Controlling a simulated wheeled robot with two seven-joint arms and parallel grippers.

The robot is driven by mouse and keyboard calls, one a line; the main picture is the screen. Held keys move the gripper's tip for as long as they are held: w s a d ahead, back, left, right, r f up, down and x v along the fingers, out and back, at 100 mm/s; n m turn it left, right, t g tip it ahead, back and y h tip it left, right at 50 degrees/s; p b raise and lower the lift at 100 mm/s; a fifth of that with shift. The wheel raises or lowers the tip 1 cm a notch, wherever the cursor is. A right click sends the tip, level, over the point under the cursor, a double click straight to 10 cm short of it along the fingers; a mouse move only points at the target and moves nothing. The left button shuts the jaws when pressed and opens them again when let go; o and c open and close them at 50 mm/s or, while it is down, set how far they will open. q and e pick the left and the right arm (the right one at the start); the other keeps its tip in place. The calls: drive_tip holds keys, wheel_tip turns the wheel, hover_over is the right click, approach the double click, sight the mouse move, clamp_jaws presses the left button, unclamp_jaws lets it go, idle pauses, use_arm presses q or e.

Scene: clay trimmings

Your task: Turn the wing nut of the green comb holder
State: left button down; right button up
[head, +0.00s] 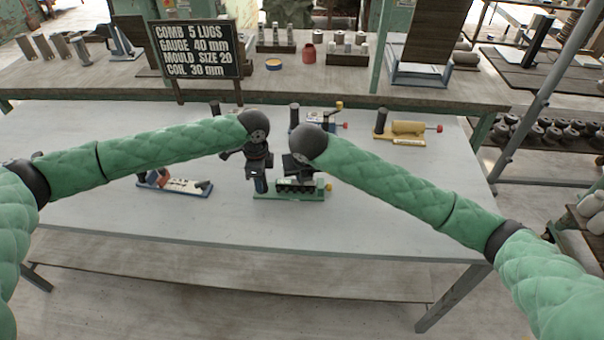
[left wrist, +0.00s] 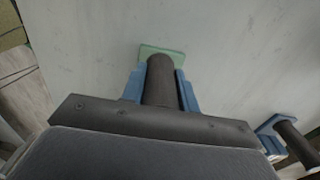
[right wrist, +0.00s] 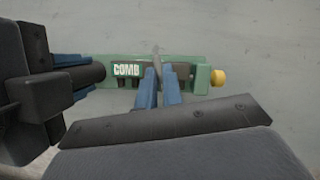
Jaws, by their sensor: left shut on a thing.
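The green comb holder (head: 290,196) lies near the front middle of the table, with a COMB label (right wrist: 127,70) and a yellow knob (right wrist: 217,79) at its right end. My left gripper (head: 260,184) is shut on the holder's dark upright post (left wrist: 160,80), one blue finger on each side. My right gripper (right wrist: 159,72) points down over the holder's middle. Its blue fingertips are close together beside a thin grey piece (right wrist: 156,52), which may be the wing nut. Whether they grip it cannot be told.
A blue-based holder (head: 185,187) stands to the left. Another blue one (head: 322,124) and a tan one (head: 407,129) stand behind. A sign (head: 195,50) reading "COMB 5 LUGS" stands at the back left. The grey table (head: 400,205) is clear at the right front.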

drive_tip(key=o, duration=0.4)
drive_tip(key=shift+o, duration=0.2)
drive_tip(key=v, duration=1.2)
drive_tip(key=shift+d, duration=0.1)
use_arm(q)
drive_tip(key=c, duration=1)
unclamp_jaws()
drive_tip(key=shift+r, duration=0.1)
